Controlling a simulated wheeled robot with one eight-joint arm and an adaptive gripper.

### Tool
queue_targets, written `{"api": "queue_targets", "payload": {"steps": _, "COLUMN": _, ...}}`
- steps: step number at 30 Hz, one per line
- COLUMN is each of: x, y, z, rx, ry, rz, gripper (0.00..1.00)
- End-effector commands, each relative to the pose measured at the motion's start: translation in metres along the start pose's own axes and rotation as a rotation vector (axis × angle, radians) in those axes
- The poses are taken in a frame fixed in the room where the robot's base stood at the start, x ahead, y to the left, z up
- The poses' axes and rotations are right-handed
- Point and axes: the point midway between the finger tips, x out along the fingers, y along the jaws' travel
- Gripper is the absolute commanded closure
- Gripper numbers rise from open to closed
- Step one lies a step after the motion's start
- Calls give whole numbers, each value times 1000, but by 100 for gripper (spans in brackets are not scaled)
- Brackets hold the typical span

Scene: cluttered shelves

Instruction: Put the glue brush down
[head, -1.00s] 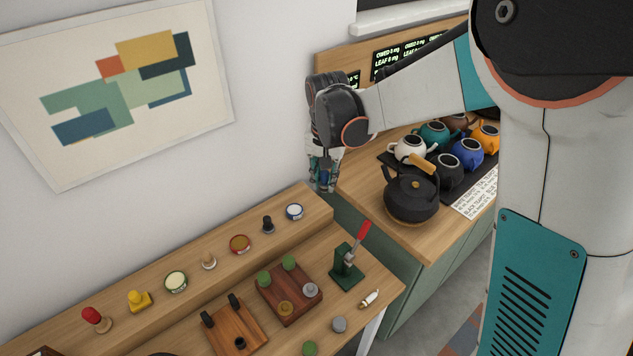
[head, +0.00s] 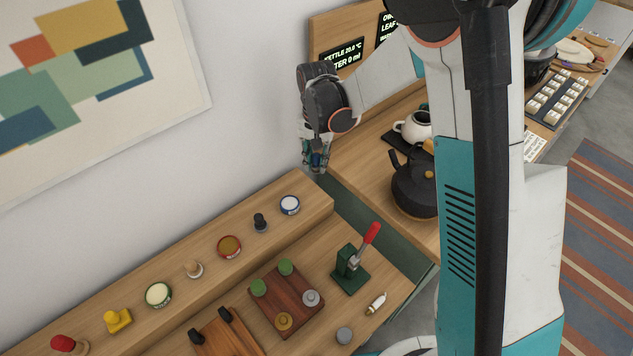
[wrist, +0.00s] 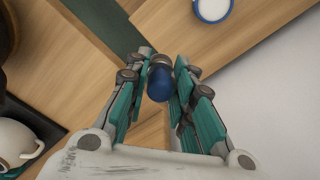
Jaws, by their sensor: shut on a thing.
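My gripper (head: 316,165) hangs fingers-down near the wall, by the far right end of the raised wooden ledge (head: 215,285). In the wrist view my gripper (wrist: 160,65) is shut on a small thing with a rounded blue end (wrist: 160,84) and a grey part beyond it. I take it to be the glue brush; its far end is hidden. In the wrist view it appears over the dark green gap between the wooden tops. Whether it touches anything below, I cannot tell.
The ledge carries a white-topped tin (head: 290,205), a dark bottle (head: 260,223) and a red-brown tin (head: 229,246). A green press with a red lever (head: 352,265) stands on the lower bench. A black kettle (head: 412,185) sits on the right-hand counter.

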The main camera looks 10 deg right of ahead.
Motion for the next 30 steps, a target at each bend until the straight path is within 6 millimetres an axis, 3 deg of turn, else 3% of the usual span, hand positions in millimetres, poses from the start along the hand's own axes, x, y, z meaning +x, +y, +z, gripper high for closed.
{"api": "queue_targets", "payload": {"steps": 3, "x": 26, "y": 0, "z": 0, "rx": 0, "ry": 0, "rz": 0, "gripper": 100}}
{"api": "queue_targets", "payload": {"steps": 13, "x": 51, "y": 0, "z": 0, "rx": 0, "ry": 0, "rz": 0, "gripper": 100}}
{"api": "queue_targets", "payload": {"steps": 19, "x": 80, "y": 0, "z": 0, "rx": 0, "ry": 0, "rz": 0, "gripper": 100}}
{"api": "queue_targets", "payload": {"steps": 30, "x": 86, "y": 0, "z": 0, "rx": 0, "ry": 0, "rz": 0, "gripper": 100}}
